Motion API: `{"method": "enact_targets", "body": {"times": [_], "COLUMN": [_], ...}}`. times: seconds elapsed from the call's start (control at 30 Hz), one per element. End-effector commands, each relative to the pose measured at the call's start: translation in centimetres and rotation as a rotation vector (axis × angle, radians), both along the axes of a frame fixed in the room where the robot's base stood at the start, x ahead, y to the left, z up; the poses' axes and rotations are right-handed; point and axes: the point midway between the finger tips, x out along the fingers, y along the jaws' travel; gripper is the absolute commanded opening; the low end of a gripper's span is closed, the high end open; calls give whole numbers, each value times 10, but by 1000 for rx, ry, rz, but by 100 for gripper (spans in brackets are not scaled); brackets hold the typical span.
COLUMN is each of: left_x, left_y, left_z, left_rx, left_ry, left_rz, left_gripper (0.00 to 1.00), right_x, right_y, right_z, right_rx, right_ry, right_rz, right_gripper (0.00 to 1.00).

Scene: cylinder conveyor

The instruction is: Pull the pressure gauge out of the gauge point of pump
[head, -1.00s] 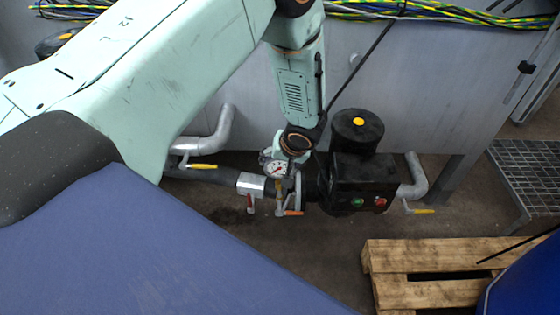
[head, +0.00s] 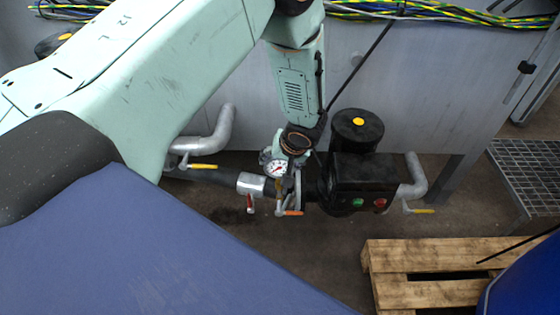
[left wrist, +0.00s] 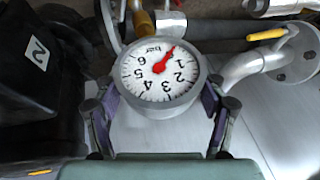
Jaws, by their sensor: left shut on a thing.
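The pressure gauge (head: 277,168) has a round white dial with a red needle. It sits above the gauge point of the black pump (head: 362,180), by the orange-handled valve (head: 290,213). In the left wrist view the gauge (left wrist: 158,75) faces the camera, between the two fingers. My left gripper (head: 284,160) is shut on the gauge; its fingers also show in the left wrist view (left wrist: 158,105). The gauge's lower stem is partly hidden, so I cannot tell whether it is still seated in the gauge point. My right gripper is not in view.
Grey pipes with yellow-handled valves (head: 202,166) (head: 421,211) run on both sides of the pump. A red-handled valve (head: 250,204) is left of the gauge. A wooden pallet (head: 400,255) lies at lower right. A grey wall panel (head: 430,80) stands behind.

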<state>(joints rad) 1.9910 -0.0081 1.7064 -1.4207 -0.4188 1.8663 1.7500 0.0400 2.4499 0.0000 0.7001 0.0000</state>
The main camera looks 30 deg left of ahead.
Motion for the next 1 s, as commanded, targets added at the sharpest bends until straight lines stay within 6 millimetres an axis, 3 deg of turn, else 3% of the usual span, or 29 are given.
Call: {"method": "enact_targets", "body": {"times": [1.0], "left_x": [0], "left_y": [0], "left_z": [24], "left_rx": [1], "left_ry": [-1], "left_rz": [0], "left_gripper": [15], "right_x": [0], "right_y": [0], "right_z": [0], "right_rx": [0], "right_ry": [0], "right_rz": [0], "right_gripper": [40]}}
